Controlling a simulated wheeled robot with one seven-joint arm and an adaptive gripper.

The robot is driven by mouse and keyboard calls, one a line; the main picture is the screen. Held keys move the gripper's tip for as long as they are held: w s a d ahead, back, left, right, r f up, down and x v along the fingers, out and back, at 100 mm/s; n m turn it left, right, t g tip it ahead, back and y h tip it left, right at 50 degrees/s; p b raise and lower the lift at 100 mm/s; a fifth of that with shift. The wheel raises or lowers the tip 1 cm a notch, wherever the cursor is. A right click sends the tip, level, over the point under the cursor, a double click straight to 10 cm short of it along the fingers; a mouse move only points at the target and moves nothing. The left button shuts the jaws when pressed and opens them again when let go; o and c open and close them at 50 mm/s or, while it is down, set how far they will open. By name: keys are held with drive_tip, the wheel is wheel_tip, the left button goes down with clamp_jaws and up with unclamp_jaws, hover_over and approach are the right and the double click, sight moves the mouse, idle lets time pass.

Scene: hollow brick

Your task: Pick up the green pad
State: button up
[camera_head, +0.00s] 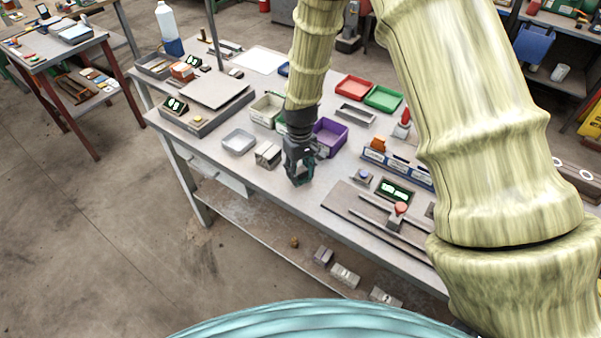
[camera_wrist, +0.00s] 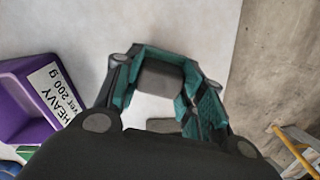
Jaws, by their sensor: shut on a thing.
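My gripper (camera_head: 299,180) points down over the front part of the grey workbench, to the left of the purple bin (camera_head: 330,135). In the wrist view my gripper (camera_wrist: 165,85) has its teal-lined fingers shut on a small grey block (camera_wrist: 158,80), which shows between them. In the head view the held block is hidden by the fingers. I cannot make out a separate green pad; the teal surfaces in the wrist view belong to the fingers.
The purple bin, labelled HEAVY, lies left in the wrist view (camera_wrist: 18,100). Red (camera_head: 355,87) and green (camera_head: 383,98) bins stand behind. The bench's front edge is close.

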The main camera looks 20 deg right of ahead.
sight(300, 169)
drive_tip(key=shift+r, duration=0.1)
drive_tip(key=shift+r+b, duration=0.6)
drive_tip(key=shift+r, duration=0.2)
drive_tip(key=shift+r+b, duration=0.4)
drive_tip(key=shift+r, duration=0.45)
drive_tip(key=s+a+b, duration=0.2)
drive_tip(key=s, duration=0.5)
drive_tip(key=s+a+r+b, duration=0.1)
drive_tip(key=s+b, duration=0.1)
drive_tip(key=s, duration=0.6)
drive_tip(key=shift+s+a+r, duration=0.25)
drive_tip(key=shift+s+a, duration=0.05)
drive_tip(key=shift+a, duration=0.05)
